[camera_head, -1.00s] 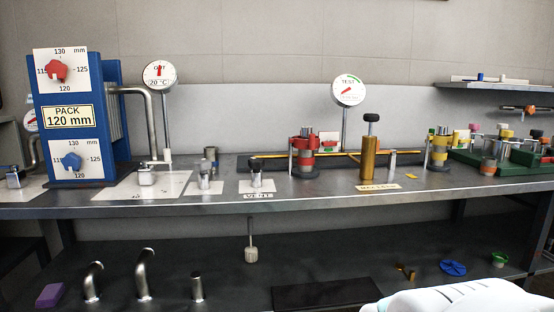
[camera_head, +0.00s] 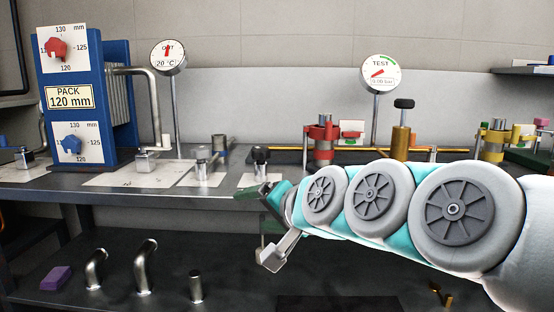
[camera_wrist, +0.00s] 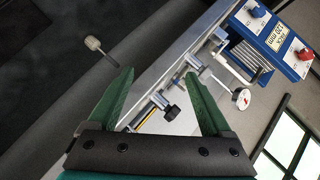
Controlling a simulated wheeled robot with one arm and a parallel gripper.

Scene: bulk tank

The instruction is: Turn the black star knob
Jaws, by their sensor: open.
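A small black knob (camera_head: 260,153) sits on a metal valve on the bench, just above and beyond my gripper in the head view; its star shape is too small to make out. In the wrist view a black knob (camera_wrist: 171,111) shows between my two green fingers, farther off and apart from them. My gripper (camera_head: 262,208) is at the bench's front edge, open and empty. Its fingers spread wide in the wrist view (camera_wrist: 160,76). My arm covers the front of the bench to the right.
A blue plate pack (camera_head: 85,100) with red and blue knobs stands at left. Metal valves (camera_head: 202,168) stand left of the black knob. A red-collared fitting (camera_head: 322,130) and a brass pump (camera_head: 401,140) with a black handle stand right. A pale-ended rod (camera_wrist: 93,44) shows below the bench.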

